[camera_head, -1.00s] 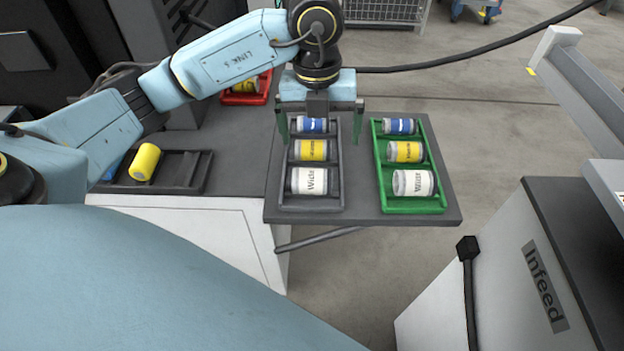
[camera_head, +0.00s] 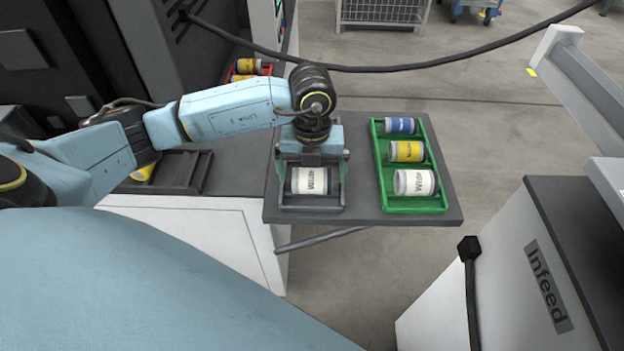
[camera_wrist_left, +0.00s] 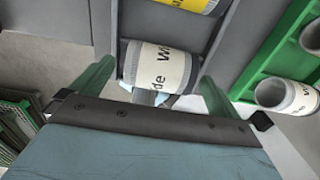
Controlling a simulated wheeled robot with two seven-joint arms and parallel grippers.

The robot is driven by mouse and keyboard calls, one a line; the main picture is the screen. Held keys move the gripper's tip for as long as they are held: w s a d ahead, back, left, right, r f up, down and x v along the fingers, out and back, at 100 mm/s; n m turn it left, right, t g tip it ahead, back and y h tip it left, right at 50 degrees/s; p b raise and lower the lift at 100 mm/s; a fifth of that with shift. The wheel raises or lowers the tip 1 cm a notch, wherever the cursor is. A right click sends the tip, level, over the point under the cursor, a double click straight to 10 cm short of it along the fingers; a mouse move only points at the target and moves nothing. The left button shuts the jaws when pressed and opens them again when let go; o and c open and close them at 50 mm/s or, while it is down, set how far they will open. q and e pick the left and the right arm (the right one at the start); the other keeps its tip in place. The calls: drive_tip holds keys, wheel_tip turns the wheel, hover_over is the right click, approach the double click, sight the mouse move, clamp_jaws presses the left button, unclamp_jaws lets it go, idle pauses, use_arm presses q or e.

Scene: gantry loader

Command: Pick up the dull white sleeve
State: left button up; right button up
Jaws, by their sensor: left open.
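A white sleeve (camera_head: 310,181) with dark lettering and grey ends lies on its side in the front compartment of the dark grey tray (camera_head: 312,208). My left gripper (camera_head: 313,174) is open above that tray, one green finger at each end of this sleeve. In the left wrist view the sleeve (camera_wrist_left: 158,64) shows between the spread fingers, apart from them. A second white sleeve (camera_head: 414,182) lies in the front of the green tray (camera_head: 383,188). I cannot tell from the look alone which white is duller. My right gripper is not in view.
Blue (camera_head: 400,126) and yellow (camera_head: 405,151) sleeves lie behind the white one in the green tray. My left arm hides the grey tray's rear in the head view. A red tray (camera_head: 268,69) stands at the back. The Infeed cabinet (camera_head: 545,285) is at right.

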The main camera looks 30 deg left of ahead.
use_arm(q)
drive_tip(key=shift+f, duration=0.5)
drive_tip(key=shift+r, duration=0.1)
drive_tip(key=c, duration=1.4)
